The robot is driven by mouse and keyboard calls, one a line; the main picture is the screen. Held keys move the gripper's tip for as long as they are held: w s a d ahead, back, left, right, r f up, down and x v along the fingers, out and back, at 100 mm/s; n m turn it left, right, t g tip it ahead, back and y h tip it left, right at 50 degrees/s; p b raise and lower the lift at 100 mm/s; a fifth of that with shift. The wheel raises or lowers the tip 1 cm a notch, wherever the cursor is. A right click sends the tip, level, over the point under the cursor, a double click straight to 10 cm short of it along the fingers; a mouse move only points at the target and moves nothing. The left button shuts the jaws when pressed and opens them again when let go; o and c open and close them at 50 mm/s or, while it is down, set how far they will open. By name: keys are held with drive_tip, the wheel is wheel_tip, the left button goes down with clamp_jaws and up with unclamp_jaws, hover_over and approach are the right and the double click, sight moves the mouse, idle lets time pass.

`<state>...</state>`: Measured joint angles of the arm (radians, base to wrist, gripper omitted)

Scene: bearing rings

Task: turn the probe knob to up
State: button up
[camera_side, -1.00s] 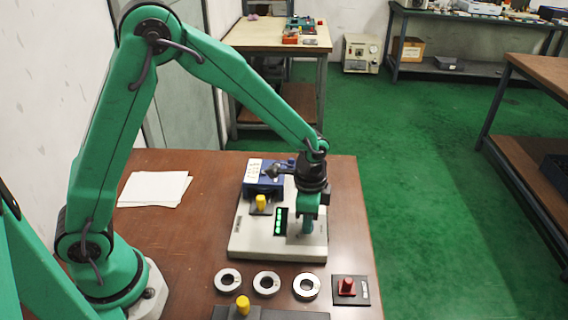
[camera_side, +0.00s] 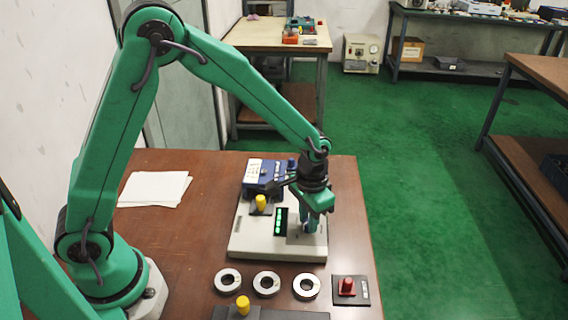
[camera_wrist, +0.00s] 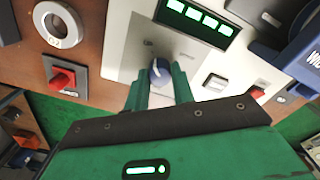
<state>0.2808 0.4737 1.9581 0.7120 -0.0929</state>
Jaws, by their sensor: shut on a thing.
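The probe knob (camera_wrist: 160,72) is a small blue-grey knob with a pale pointer line, on a light plate of the white instrument. In the wrist view it sits between the two green fingers of my gripper (camera_wrist: 158,88), which are shut on it. The small marks around the knob are too blurred to read. In the side view my gripper (camera_side: 306,226) points down at the right part of the instrument (camera_side: 262,246), and its fingers mostly hide the knob.
A green-lit display (camera_side: 281,221) is left of my gripper. A yellow knob (camera_side: 261,203) and a blue block (camera_side: 262,175) stand close by. Metal rings (camera_side: 266,282) and a red switch (camera_side: 347,287) lie in front. White paper (camera_side: 155,188) lies at left on the brown table.

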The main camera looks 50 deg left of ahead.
drive_tip(key=shift+s+d, duration=0.15)
drive_tip(key=o, duration=1)
drive_tip(key=shift+r, duration=0.1)
drive_tip(key=shift+r, duration=3.8)
